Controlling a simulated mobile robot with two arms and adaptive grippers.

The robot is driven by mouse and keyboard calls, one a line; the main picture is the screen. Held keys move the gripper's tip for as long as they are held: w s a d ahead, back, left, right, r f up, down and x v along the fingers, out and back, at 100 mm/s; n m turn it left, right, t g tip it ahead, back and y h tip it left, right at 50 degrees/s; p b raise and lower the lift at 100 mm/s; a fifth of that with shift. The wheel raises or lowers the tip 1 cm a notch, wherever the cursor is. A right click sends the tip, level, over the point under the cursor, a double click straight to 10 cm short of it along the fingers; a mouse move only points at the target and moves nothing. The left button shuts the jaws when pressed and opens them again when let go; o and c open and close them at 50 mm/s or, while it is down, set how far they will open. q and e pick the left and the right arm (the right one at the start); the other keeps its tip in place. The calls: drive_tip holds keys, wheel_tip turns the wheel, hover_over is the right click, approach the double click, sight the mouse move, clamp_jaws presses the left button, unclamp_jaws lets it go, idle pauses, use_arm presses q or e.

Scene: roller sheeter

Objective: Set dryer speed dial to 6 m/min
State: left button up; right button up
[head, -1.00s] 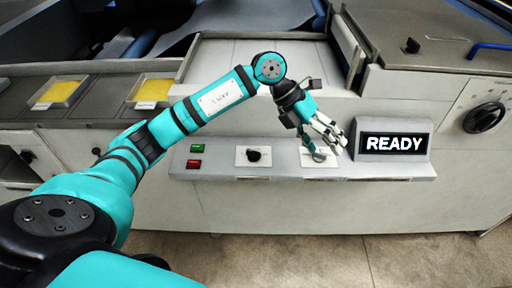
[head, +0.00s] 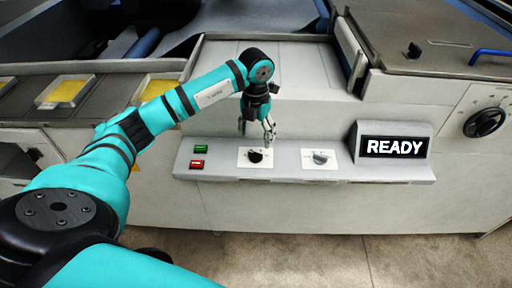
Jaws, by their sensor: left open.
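My left gripper (head: 257,137) is open and empty, its fingers pointing down just above and behind a black dial (head: 255,156) on a white plate on the control shelf. I cannot tell whether a finger touches this dial. To its right a grey dial (head: 320,157) sits on a second white plate, uncovered. The labels on both plates are too small to read, so I cannot tell which one is the dryer speed dial. My right gripper is not in view.
A green button (head: 201,148) and a red button (head: 197,164) sit left of the dials. A display (head: 394,143) reading READY stands at the right end of the shelf (head: 225,169). A large black knob (head: 485,122) is on the far right panel. Yellow-filled trays (head: 66,92) lie at left.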

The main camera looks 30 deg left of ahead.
sight(257, 153)
use_arm(q)
wheel_tip(257, 153, down, 7)
drive_tip(key=shift+f+p, duration=0.15)
drive_tip(key=shift+p, duration=0.45)
drive_tip(key=c, duration=1.2)
drive_tip(key=shift+f+m+b, duration=0.1)
drive_tip(key=shift+m+b, duration=1.65)
drive_tip(key=shift+m, duration=0.05)
drive_tip(key=m+b, duration=0.2)
drive_tip(key=m, duration=0.1)
drive_tip(key=shift+d, duration=0.15)
drive_tip(key=shift+m+b, duration=0.75)
drive_tip(key=shift+m, duration=0.35)
drive_tip(key=shift+r, duration=0.2)
drive_tip(key=o, duration=1.2)
